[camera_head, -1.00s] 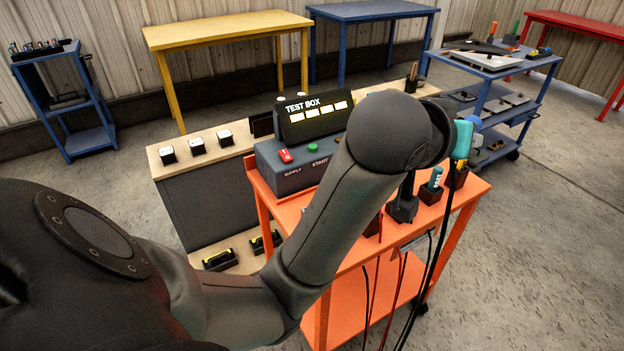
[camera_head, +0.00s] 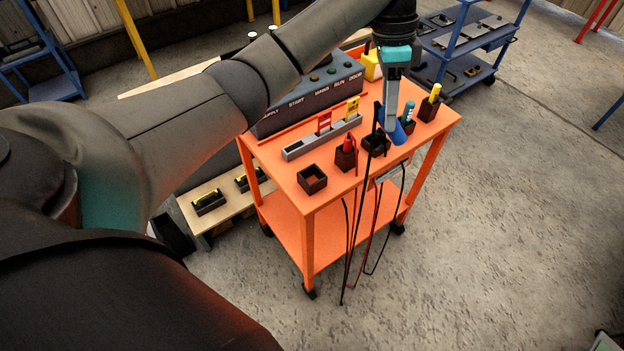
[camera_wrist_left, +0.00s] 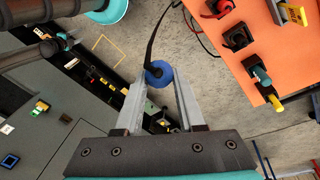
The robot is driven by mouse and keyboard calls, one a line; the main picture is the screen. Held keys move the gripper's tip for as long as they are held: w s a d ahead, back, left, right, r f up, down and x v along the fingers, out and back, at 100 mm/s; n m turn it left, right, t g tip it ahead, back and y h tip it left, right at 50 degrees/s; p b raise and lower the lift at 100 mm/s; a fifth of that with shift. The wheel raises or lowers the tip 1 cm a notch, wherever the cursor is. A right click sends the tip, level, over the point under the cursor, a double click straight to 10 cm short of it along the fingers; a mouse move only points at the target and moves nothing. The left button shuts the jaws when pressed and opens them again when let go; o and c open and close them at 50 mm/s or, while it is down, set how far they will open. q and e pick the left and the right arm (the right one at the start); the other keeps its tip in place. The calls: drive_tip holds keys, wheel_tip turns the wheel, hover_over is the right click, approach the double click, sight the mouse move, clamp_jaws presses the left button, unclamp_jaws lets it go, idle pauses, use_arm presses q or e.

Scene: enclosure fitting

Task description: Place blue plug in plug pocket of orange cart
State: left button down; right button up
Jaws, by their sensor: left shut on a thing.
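The blue plug (camera_head: 398,133) hangs at the fingertips of my left gripper (camera_head: 393,118), over the front right part of the orange cart (camera_head: 330,210). In the left wrist view the blue plug (camera_wrist_left: 159,73) sits between the two grey fingers of the left gripper (camera_wrist_left: 160,80), with a black cable running up from it. An open black pocket (camera_head: 312,180) stands at the cart's front left corner and looks empty. The plug is clear of that pocket, to its right. My right gripper is not in view.
Beside it stand a pocket with a red plug (camera_head: 347,158), a partly hidden dark pocket (camera_head: 376,146), and pockets with a teal item (camera_head: 408,112) and a yellow item (camera_head: 434,94). A grey rack (camera_head: 300,148) and the test box (camera_head: 300,108) lie behind. Cables hang at the front.

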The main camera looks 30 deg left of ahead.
use_arm(q)
drive_tip(key=shift+s+a+f+m+y+p, duration=0.1)
drive_tip(key=shift+a+f+m+y+p, duration=0.15)
drive_tip(key=shift+a+m+y, duration=0.65)
drive_tip(key=s+a+f+m+t+y+p, duration=0.1)
drive_tip(key=s+a+m+y+p, duration=0.15)
drive_tip(key=a, duration=0.25)
drive_tip(key=s+a+f+m+t+y+p, duration=0.1)
drive_tip(key=a+m+y, duration=0.25)
drive_tip(key=a, duration=0.25)
drive_tip(key=f+b, duration=0.2)
drive_tip(key=f, duration=0.7)
drive_tip(key=f+b, duration=0.2)
drive_tip(key=f, duration=0.8)
drive_tip(key=shift+w+d+f, duration=0.1)
drive_tip(key=shift+w, duration=0.1)
drive_tip(key=c, duration=0.5)
unclamp_jaws()
